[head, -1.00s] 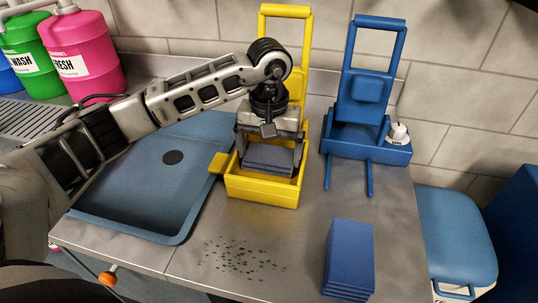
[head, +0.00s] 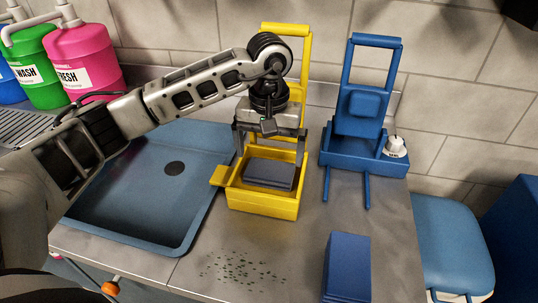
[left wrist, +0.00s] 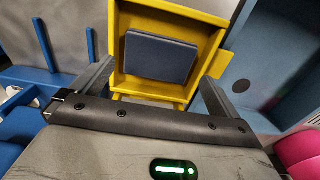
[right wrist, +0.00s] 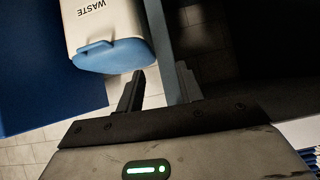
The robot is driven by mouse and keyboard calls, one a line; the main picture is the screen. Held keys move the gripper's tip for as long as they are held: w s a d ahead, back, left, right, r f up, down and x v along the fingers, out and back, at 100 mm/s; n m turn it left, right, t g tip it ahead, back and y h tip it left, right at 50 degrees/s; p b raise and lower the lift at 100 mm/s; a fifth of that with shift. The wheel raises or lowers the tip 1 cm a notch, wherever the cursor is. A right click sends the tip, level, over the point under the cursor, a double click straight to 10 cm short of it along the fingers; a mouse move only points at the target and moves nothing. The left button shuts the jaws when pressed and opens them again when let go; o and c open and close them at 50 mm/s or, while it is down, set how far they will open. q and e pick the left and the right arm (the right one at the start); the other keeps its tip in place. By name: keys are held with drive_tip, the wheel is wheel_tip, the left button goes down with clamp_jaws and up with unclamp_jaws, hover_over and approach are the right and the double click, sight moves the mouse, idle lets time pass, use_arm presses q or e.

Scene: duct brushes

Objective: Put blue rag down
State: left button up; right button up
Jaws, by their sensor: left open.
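The blue rag (head: 268,173), a folded dark blue pad, lies flat inside the yellow press frame (head: 262,205). It also shows in the left wrist view (left wrist: 160,58), within the yellow walls. My left gripper (head: 270,150) is open just above the rag, its two fingers spread on either side and apart from it. My right gripper (right wrist: 160,68) shows only in the right wrist view, open and empty, away from the counter top.
A blue press frame (head: 365,150) with a white knob stands to the right. A stack of blue cloths (head: 347,265) lies at the front right. A blue basin (head: 130,215) is at left. A waste bin (right wrist: 105,35) stands near my right gripper. Dark specks (head: 240,265) mark the front counter.

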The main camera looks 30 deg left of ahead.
sight(269, 170)
use_arm(q)
wheel_tip(269, 170, up, 8)
drive_tip(key=p, duration=0.2)
drive_tip(key=shift+f, duration=0.15)
use_arm(e)
drive_tip(key=shift+d+r, duration=0.55)
drive_tip(key=shift+r, duration=0.1)
drive_tip(key=shift+a, duration=0.1)
drive_tip(key=shift+s, duration=0.1)
